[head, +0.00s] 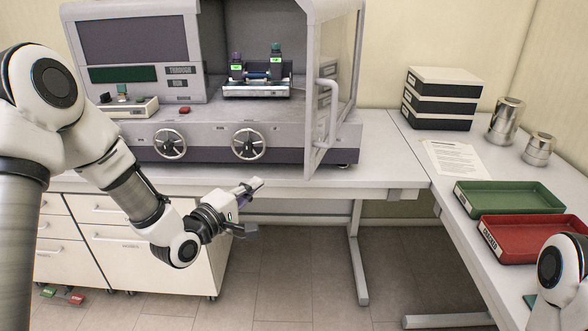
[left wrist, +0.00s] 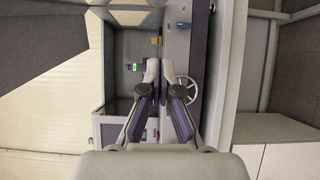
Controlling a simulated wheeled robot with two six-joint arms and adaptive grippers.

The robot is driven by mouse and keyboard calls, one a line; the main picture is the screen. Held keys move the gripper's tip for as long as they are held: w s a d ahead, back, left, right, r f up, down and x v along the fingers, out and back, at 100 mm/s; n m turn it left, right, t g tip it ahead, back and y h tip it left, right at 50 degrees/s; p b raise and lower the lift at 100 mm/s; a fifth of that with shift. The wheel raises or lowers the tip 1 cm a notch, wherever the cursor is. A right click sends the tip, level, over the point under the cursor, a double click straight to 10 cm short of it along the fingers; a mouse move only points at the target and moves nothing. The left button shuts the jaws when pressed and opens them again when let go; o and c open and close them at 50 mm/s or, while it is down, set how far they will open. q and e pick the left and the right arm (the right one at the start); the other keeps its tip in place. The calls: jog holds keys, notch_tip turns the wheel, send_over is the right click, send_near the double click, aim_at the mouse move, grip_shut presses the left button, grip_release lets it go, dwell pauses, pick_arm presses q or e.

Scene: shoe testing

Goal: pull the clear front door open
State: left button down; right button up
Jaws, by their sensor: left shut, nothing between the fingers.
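The clear front door (head: 343,62) is a see-through panel in a pale frame at the right end of the grey test machine (head: 210,122). It stands swung outward, and the machine's front opening is uncovered. Its light vertical handle (head: 331,112) is on the door's near edge. My left gripper (head: 256,186) is shut and empty, below and left of the handle, in front of the bench edge and apart from the door. The left wrist view shows its fingers (left wrist: 159,70) together with nothing between them. My right gripper is out of view.
Two handwheels (head: 249,144) are on the machine's front. A small fixture (head: 257,88) sits inside the opening. On the right bench are stacked boxes (head: 437,119), metal canisters (head: 505,121), a green tray (head: 464,199) and a red tray (head: 494,255). The floor (head: 290,275) ahead is clear.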

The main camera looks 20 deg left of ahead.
pick_arm(q)
jog(key=w+d+p, duration=0.5)
jog(key=w+d, duration=0.2)
jog(key=w, duration=0.1)
jog(key=shift+w+d+r, duration=0.2)
jog(key=shift+w+d, duration=0.05)
jog(key=shift+w, duration=0.05)
